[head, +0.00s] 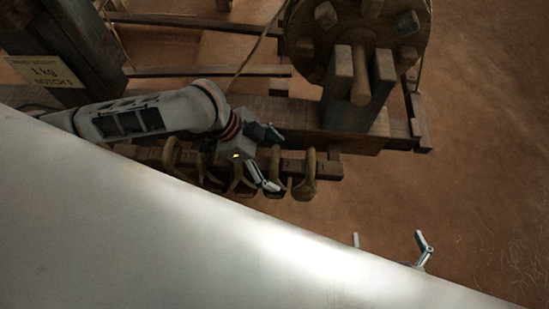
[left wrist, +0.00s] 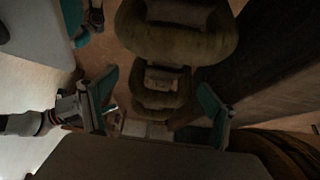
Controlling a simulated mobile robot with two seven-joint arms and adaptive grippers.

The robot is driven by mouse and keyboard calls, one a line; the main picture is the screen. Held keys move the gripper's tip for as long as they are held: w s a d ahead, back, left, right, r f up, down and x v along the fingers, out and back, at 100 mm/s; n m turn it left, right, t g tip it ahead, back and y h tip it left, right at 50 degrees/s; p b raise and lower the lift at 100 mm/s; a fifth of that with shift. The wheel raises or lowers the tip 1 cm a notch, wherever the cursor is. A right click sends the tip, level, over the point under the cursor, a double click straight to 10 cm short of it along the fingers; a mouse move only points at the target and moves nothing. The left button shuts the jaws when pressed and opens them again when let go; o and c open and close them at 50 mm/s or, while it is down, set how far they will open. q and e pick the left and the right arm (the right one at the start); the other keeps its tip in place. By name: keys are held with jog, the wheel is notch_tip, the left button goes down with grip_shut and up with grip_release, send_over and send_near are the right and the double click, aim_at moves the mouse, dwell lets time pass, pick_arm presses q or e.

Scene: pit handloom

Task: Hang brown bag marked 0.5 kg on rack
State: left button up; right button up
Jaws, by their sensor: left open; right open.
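A wooden rack bar (head: 330,168) with carved numbers runs along the loom's front. Several brown, loop-topped bags (head: 306,176) hang in a row on it; their weight marks are not legible. My left gripper (head: 279,164) is open over the row, near its right end. In the left wrist view a large olive-brown bag (left wrist: 175,38) lies at the top, and a smaller-looking brown one (left wrist: 161,88) shows between the spread teal fingers; contact cannot be told. My right gripper (head: 388,238) is open and empty, low at right, mostly hidden behind my white body.
A sign (head: 43,72) reads 1 kg and a notch number on the post at upper left. A pegged wooden wheel (head: 357,40) and its block stand above the rack's right end. Bare brown floor (head: 460,160) lies clear at right.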

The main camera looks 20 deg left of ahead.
pick_arm(q)
jog(key=shift+w+a+r, duration=0.1)
jog(key=shift+a+r, duration=0.25)
jog(key=shift+r, duration=0.05)
jog(key=v, duration=1.1)
jog(key=shift+s, duration=0.25)
jog(key=shift+d, duration=0.1)
